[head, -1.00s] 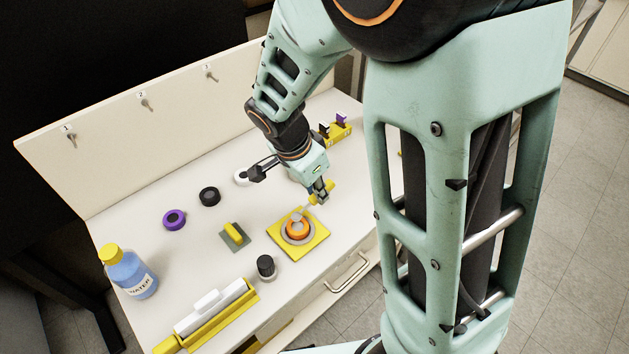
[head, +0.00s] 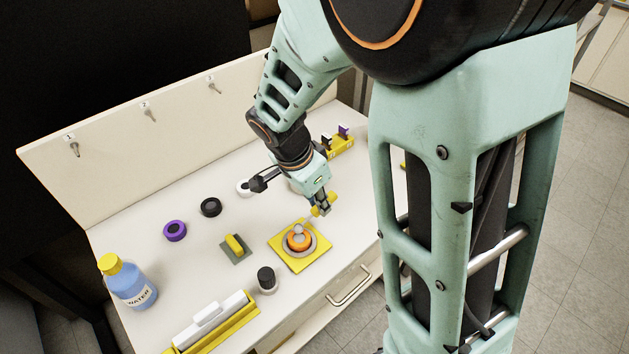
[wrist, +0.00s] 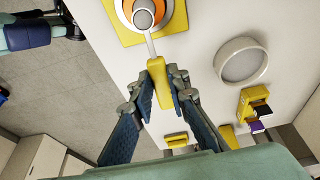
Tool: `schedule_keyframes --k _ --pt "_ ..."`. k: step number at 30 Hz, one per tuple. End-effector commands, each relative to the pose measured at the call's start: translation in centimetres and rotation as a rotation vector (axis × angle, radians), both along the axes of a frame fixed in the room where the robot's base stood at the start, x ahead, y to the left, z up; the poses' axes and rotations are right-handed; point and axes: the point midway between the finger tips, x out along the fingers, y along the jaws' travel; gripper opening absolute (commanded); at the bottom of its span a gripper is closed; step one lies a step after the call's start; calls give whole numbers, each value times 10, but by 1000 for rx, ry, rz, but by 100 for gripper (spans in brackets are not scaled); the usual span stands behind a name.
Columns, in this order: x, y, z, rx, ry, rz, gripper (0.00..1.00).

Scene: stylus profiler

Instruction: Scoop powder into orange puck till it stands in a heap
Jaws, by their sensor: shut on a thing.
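The orange puck (head: 298,243) sits inside a grey ring on a yellow square plate (head: 285,252) near the table's front edge. My gripper (head: 323,208) is shut on the yellow handle of a scoop (wrist: 158,80). The scoop's round grey bowl (wrist: 144,14) is over the puck and hides its middle in the wrist view. In the head view the bowl (head: 299,229) also covers part of the puck. I cannot tell how much powder is in the bowl or puck. A round white-rimmed dish (wrist: 241,62) stands to the right in the wrist view; its grey contents look flat.
A black-capped jar (head: 267,279), a small grey block with a yellow grip (head: 235,246) and a yellow tray with a white roller (head: 215,322) stand nearby. A blue water bottle (head: 127,282) is at the left. Purple (head: 175,231) and black (head: 210,207) rings lie behind.

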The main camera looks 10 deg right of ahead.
Motion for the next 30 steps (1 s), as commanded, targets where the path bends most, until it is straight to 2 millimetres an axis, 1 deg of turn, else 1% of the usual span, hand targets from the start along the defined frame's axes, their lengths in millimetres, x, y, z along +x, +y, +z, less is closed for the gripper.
schedule_keyframes --k 1,6,15,24,30 --pt "1 1 3 -12 16 -4 0" --pt "2 2 2 -44 66 -24 0" --pt "2 2 0 -50 75 -27 0" --pt "4 3 1 -103 152 -56 0" --pt "4 3 0 -104 155 -57 0"
